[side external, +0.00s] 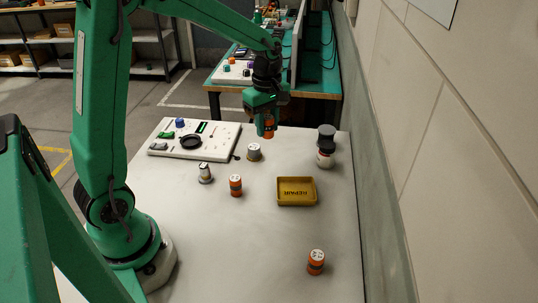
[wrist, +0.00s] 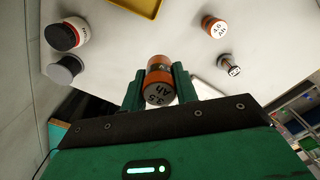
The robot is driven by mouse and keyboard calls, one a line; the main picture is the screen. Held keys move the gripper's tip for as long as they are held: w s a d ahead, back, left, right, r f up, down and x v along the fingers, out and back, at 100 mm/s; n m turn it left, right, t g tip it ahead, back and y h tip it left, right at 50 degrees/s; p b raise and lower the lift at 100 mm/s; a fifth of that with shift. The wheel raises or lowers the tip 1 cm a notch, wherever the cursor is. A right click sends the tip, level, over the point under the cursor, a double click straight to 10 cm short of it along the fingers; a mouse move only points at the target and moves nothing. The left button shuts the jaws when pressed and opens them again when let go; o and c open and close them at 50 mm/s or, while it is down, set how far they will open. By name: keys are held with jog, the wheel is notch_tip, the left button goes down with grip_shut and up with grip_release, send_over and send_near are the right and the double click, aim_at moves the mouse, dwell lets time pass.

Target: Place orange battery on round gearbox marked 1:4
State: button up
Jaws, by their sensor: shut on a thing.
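My gripper (side external: 266,118) is shut on an orange battery (side external: 267,128) and holds it upright above the far part of the bench. In the wrist view, the battery (wrist: 158,86) sits between both fingers, its end marked 3.5 Ah. A grey round part with a white marked top (side external: 254,153) stands just below and slightly left of the held battery in the side view. Its marking is too small to read, so I cannot tell if it says 1:4. In the wrist view it seems hidden behind the battery and gripper.
A silver part with a shaft (side external: 205,173) and an orange battery (side external: 236,186) stand toward the front left. Another orange battery (side external: 316,262) stands near the front. A yellow tray (side external: 297,203) lies right. Grey (wrist: 63,70) and red-white-black (wrist: 67,33) cylinders stand near the right edge. A white panel (side external: 222,146) lies left.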

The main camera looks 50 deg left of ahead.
send_over(253, 146)
notch_tip(253, 146, down, 6)
jog(key=shift+r, duration=0.1)
jog(key=shift+f, duration=2)
jog(key=shift+f, duration=0.2)
jog(key=o, duration=1)
jog(key=shift+o, duration=0.2)
jog(key=shift+r, duration=0.15)
notch_tip(253, 146, up, 12)
jog(key=shift+d+r, duration=0.1)
jog(key=shift+r, duration=0.05)
